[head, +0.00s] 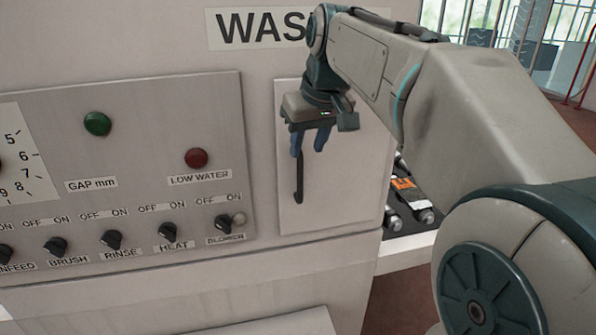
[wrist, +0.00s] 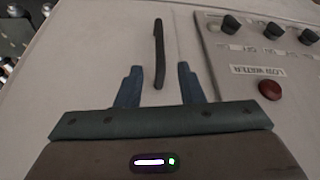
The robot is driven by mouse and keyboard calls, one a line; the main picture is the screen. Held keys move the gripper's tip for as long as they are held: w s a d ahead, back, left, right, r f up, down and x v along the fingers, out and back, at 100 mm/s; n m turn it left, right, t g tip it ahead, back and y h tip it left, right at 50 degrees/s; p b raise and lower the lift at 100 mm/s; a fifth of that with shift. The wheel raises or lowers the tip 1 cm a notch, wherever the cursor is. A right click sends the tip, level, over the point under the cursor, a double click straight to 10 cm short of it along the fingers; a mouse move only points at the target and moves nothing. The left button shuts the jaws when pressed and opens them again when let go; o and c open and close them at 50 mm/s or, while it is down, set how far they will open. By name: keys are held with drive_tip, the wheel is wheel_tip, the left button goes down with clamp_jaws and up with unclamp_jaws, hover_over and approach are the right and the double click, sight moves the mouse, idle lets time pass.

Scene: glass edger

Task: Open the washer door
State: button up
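The washer door (head: 345,185) is a pale upright panel, closed, on the right part of the machine front under a sign that reads "WAS", the rest hidden by my arm. Its handle (head: 299,180) is a thin black vertical bar near the door's left edge; it also shows in the wrist view (wrist: 159,55). My gripper (head: 310,145) is in front of the handle's upper part. In the wrist view my gripper (wrist: 159,72) has its two blue fingers apart, with the handle between them in the picture. I cannot tell how far the fingertips are from the handle in depth.
Left of the door is a control panel (head: 140,205) with several black knobs, a green button (head: 97,123) and a red LOW WATER light (head: 196,158). Rollers (head: 408,215) show right of the machine. Floor is open at the far right.

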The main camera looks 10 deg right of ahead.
sight(301, 168)
drive_tip(key=x, duration=0.9)
drive_tip(key=shift+a+f+p, duration=0.1)
drive_tip(key=shift+f+p, duration=0.05)
drive_tip(key=shift+p, duration=0.25)
clamp_jaws()
